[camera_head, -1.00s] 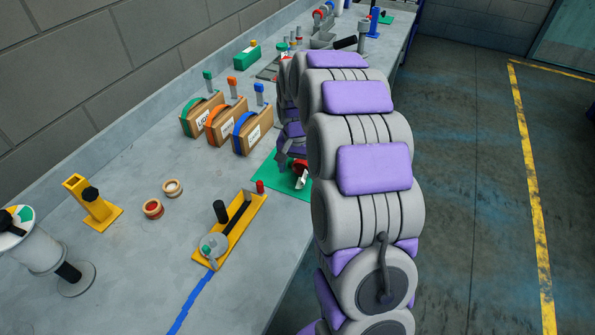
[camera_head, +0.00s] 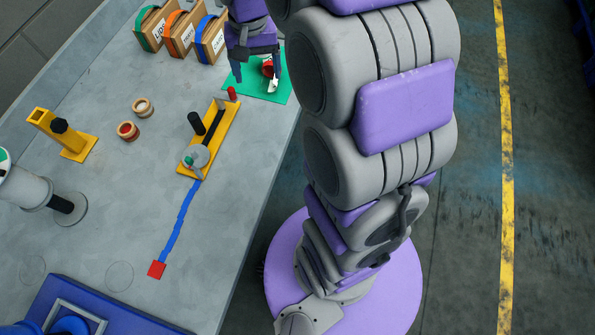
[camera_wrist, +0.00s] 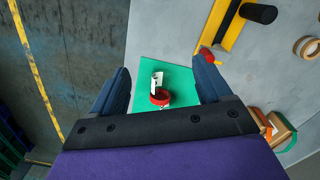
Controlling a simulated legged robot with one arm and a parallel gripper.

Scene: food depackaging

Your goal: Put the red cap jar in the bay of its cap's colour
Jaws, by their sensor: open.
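The red cap jar (camera_head: 268,70) is on the green mat (camera_head: 285,93) near the bench's right edge. It shows red with a white labelled part, and my gripper partly hides it in the head view. In the wrist view the jar (camera_wrist: 160,97) appears between my fingers, with mat visible around it. My gripper (camera_head: 257,70) is open and empty above the mat, its fingers (camera_wrist: 163,70) apart on either side of the jar in the picture. Three labelled boxes with green (camera_head: 150,28), orange (camera_head: 181,38) and blue (camera_head: 212,42) bands stand behind. No red-banded box is visible.
A yellow fixture (camera_head: 220,132) with a red post (camera_head: 232,93) stands close to the mat. Two rings (camera_head: 128,131), a yellow stand (camera_head: 75,148) and a blue line ending at a red square (camera_head: 156,270) are further left and nearer. Bare bench lies between them.

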